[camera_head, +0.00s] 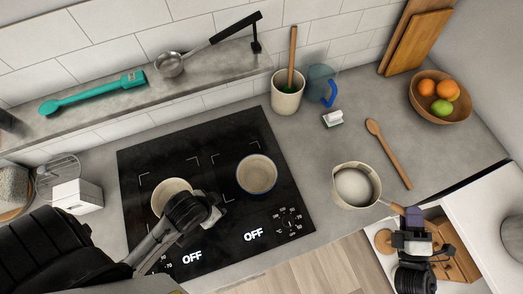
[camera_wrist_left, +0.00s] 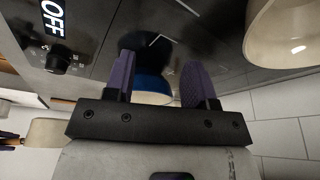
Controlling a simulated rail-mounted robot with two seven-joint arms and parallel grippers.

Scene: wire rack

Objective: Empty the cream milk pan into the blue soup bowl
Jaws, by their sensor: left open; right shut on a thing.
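The cream milk pan (camera_head: 355,186), with pale contents inside, is at the right of the hob. My right gripper (camera_head: 409,216) is shut on its wooden handle. The pan looks roughly level; I cannot tell whether it touches the counter. A bowl with a dark blue rim (camera_head: 257,174), which I take for the blue soup bowl, stands on the hob. Its blue side (camera_wrist_left: 152,85) shows beyond the fingers in the left wrist view. My left gripper (camera_head: 214,203) is open and empty, left of this bowl. A cream vessel (camera_head: 168,192) is partly hidden behind my left gripper.
The black hob (camera_head: 205,155) shows OFF on its displays. A utensil crock (camera_head: 287,94), blue-handled jug (camera_head: 321,82), wooden spoon (camera_head: 387,152) and fruit bowl (camera_head: 418,107) stand or lie behind and right. A shelf (camera_head: 210,72) runs along the wall. Counter between bowl and pan is clear.

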